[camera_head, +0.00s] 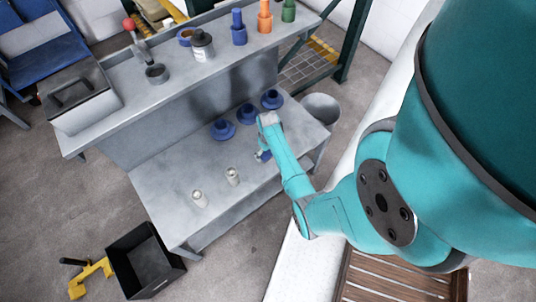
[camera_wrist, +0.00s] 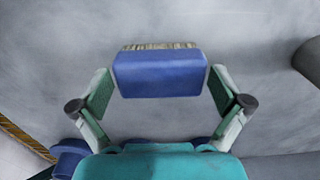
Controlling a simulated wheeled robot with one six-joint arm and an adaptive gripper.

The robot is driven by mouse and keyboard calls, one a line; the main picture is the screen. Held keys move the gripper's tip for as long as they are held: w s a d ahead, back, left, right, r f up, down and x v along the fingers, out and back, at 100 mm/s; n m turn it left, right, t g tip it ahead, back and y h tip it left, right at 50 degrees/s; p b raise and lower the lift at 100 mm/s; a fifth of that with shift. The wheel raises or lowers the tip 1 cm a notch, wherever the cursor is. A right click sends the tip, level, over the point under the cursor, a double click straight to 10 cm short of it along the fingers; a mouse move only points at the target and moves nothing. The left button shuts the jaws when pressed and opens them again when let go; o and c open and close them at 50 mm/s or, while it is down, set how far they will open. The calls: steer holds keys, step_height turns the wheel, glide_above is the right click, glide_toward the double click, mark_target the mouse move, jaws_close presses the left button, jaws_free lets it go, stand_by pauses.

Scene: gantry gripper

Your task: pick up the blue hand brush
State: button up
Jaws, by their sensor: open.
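The blue hand brush (camera_wrist: 160,75) lies on the grey lower bench top, its pale bristles along the upper edge in the wrist view. In the head view only a small blue part of it (camera_head: 263,156) shows beside my arm. My gripper (camera_wrist: 159,94) is open, with one green-padded finger on each side of the brush. Gaps show between both pads and the brush. How far above the bench the fingers are is hard to tell.
Several blue flanged parts (camera_head: 223,130) stand behind my gripper on the lower bench (camera_head: 165,185). Two pale cylinders (camera_head: 232,177) stand to the left front. A raised shelf (camera_head: 185,77) holds bottles and a cup. A grey bucket (camera_head: 320,108) is at the right.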

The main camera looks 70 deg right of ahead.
steer(key=shift+f, duration=0.5)
steer(key=c, duration=0.9)
steer(key=shift+r, duration=0.15)
steer(key=shift+c, duration=0.2)
step_height(320, 180, up, 10)
steer(key=shift+f, duration=0.1)
